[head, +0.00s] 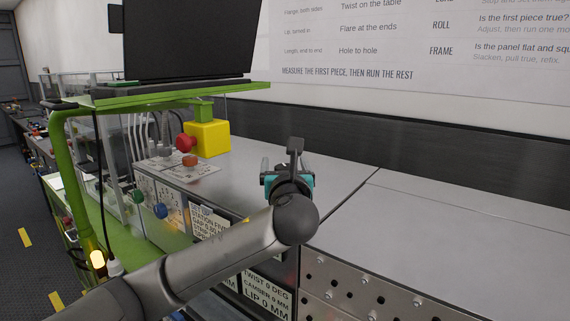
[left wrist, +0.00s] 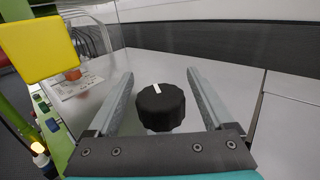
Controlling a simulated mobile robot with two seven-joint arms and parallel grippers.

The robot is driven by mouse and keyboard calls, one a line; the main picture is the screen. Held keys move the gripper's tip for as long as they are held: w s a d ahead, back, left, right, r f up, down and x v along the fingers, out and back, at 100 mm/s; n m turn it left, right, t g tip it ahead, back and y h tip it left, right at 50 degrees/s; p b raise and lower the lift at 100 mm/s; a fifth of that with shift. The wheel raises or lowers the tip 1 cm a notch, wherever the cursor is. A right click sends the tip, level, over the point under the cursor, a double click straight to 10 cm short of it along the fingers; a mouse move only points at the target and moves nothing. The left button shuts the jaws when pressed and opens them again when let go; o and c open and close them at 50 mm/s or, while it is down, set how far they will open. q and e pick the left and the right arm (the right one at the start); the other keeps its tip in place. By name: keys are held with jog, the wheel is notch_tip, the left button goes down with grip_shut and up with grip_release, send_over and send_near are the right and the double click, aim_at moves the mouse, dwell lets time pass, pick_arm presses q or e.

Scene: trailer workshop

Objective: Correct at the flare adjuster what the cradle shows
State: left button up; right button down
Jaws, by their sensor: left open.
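A black ribbed knob (left wrist: 160,107) with a white pointer line stands on the grey metal top in the left wrist view. My left gripper (left wrist: 158,95) is open, with one finger on each side of the knob and visible gaps. In the head view my left gripper (head: 287,172) is over the machine top, and its own parts hide the knob. I cannot make out the cradle. My right gripper is out of view.
A yellow box (head: 207,138) hangs under the green monitor shelf (head: 170,94), left of my gripper. A red button (head: 185,143) is beside it. A clear panel stands at the left. The grey top (head: 440,220) to the right is bare. A dark wall strip runs behind.

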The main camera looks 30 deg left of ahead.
pick_arm(q)
jog(key=shift+w+a, duration=0.1)
jog(key=shift+w, duration=0.05)
grip_shut()
dwell(0.7)
